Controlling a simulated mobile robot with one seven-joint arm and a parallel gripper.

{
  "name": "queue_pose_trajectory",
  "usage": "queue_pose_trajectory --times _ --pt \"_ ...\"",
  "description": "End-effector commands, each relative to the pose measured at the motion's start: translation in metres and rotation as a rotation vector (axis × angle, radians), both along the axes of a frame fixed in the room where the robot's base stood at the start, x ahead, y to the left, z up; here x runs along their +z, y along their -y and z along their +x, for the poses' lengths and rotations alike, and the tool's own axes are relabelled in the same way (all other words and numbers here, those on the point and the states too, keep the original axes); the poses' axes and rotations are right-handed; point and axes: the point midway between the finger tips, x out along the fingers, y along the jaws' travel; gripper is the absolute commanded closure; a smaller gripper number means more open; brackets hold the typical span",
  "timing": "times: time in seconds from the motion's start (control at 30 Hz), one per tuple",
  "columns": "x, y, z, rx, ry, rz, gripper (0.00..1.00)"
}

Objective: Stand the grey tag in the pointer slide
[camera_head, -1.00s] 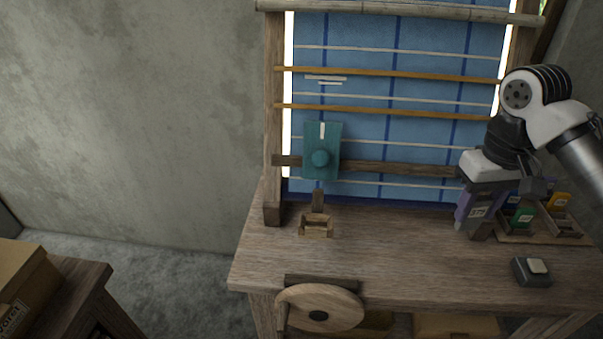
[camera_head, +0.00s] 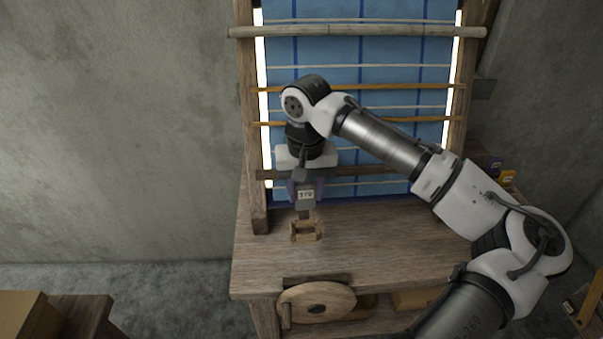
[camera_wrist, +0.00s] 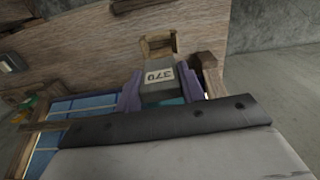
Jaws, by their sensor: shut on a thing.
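My gripper (camera_head: 304,190) is shut on the grey tag (camera_head: 306,196), one purple finger on each side of it. The tag has a pale label that reads 370 in the wrist view (camera_wrist: 159,76). A small open wooden holder (camera_head: 306,236), which looks like the seat of the pointer slide, stands on the bench just below the tag. The holder also shows in the wrist view (camera_wrist: 158,41), right beyond the tag's end. The tag appears above the holder; I cannot tell if they touch. The slide's teal plate is hidden behind my arm, with a teal sliver (camera_wrist: 177,101) showing in the wrist view.
The loom frame with blue cloth (camera_head: 390,45) and a wooden crossbar (camera_head: 375,172) stands close behind my gripper. A wooden handwheel (camera_head: 317,303) is at the bench's front. Coloured tags (camera_head: 507,177) show at the right, partly hidden by my arm. The bench right of the holder is clear.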

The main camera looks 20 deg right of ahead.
Motion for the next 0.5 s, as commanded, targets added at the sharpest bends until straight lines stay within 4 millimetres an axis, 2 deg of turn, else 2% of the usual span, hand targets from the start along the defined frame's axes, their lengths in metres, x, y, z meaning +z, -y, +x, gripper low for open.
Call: queue_pose_trajectory --times 0.5 --pt "-0.023 0.0 -0.001 -0.038 -0.001 0.0 0.82"
